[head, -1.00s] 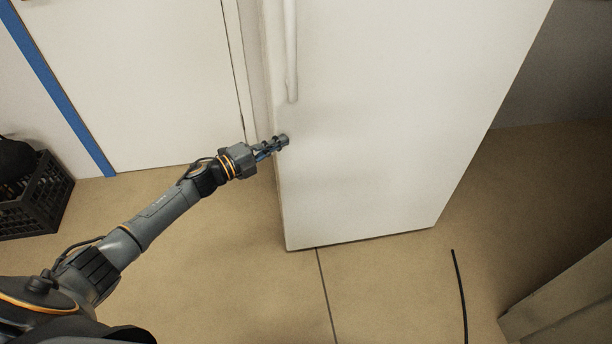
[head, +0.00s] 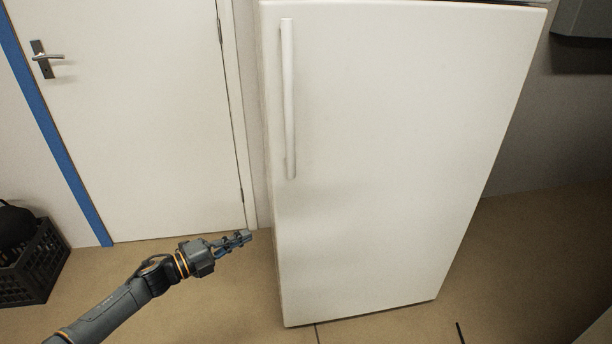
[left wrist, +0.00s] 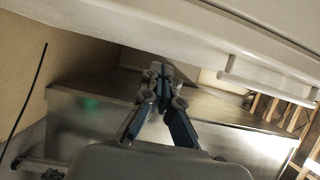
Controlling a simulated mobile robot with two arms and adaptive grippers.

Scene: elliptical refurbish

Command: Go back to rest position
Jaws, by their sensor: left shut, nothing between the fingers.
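My left gripper (head: 243,238) is shut and empty. In the head view it is at the lower left of the white fridge (head: 390,150), apart from the fridge door's front edge. The fridge door is closed, with a long white vertical handle (head: 288,100) on its left side, above my gripper. In the left wrist view my left gripper's fingertips (left wrist: 160,70) are together, with nothing between them. My right gripper is not in view.
A white room door (head: 140,110) with a metal handle (head: 47,58) and a blue strip (head: 60,140) beside it stands at the left. A black crate (head: 35,265) is on the floor at the far left. Tan floor (head: 235,310) is clear in front.

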